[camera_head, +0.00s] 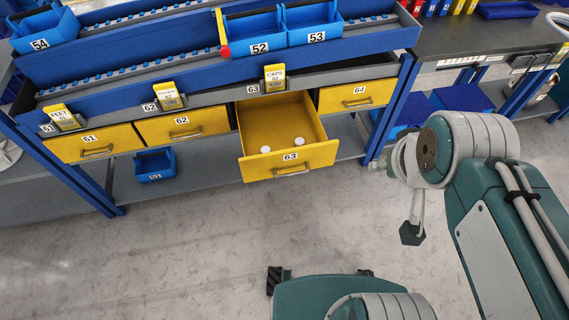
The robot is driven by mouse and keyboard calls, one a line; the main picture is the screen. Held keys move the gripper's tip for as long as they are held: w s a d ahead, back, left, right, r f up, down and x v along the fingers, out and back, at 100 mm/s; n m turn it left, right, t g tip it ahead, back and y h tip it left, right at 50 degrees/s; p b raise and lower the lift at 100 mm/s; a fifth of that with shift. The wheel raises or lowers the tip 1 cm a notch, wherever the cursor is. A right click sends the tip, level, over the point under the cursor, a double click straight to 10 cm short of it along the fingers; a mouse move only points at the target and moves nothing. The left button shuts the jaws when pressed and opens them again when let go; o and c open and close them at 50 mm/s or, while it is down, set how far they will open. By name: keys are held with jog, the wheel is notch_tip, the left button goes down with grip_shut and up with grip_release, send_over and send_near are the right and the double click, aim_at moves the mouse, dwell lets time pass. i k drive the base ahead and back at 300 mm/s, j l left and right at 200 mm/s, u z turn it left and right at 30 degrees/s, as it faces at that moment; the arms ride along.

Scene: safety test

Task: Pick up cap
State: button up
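Two small white round caps, a left one (265,149) and a right one (299,140), lie apart inside the pulled-out yellow drawer 63 (288,162). A yellow tag reading CAPS (274,74) stands above this drawer. My arm comes in from the right. What seems to be my gripper (408,205) hangs at its end, right of the drawer and apart from both caps. A dark tip points down there. Its fingers are partly hidden and seen from the side, so its opening cannot be told. I see no cap at it.
Shut yellow drawers 61 (95,143), 62 (184,126) and 64 (360,96) flank the open one. Blue bench posts stand at both sides. A blue bin (154,165) sits on the lower shelf. Blue bins 52 and 53 are above.

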aim_at(264, 148)
jog(key=i+j, duration=0.2)
jog(key=j, duration=0.15)
jog(key=i+j, duration=0.2)
jog(key=j, duration=0.15)
jog(key=i+j, duration=0.45)
jog(key=j, duration=0.25)
jog(key=z, duration=0.05)
